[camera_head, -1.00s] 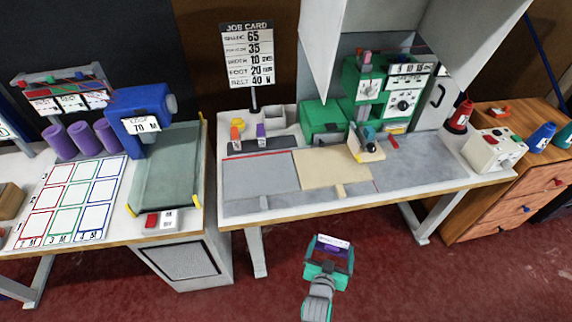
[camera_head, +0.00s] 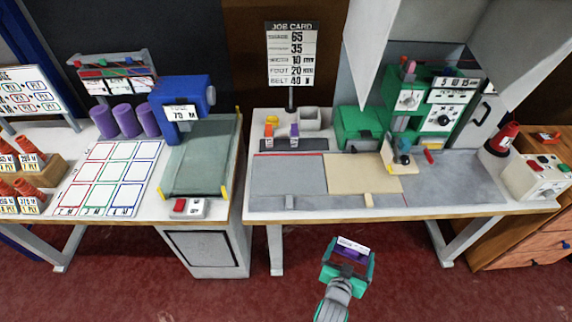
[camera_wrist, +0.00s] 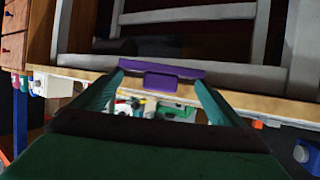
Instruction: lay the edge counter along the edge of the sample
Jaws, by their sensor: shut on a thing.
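My gripper (camera_head: 347,259) is in front of the right-hand table, over the red floor. It is shut on a purple piece with a white label, which I take to be the edge counter (camera_head: 351,246). In the wrist view the purple edge counter (camera_wrist: 161,74) spans between the two green fingers (camera_wrist: 160,92). The sample appears to be the beige sheet (camera_head: 361,173) lying flat on the table, between grey areas. The gripper and counter are apart from the sample, nearer to me than the table's front edge.
A green machine (camera_head: 437,100) stands behind the sample on the right-hand table (camera_head: 400,212). A job card (camera_head: 292,52) stands at the back. A blue machine (camera_head: 181,97) is on the left table.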

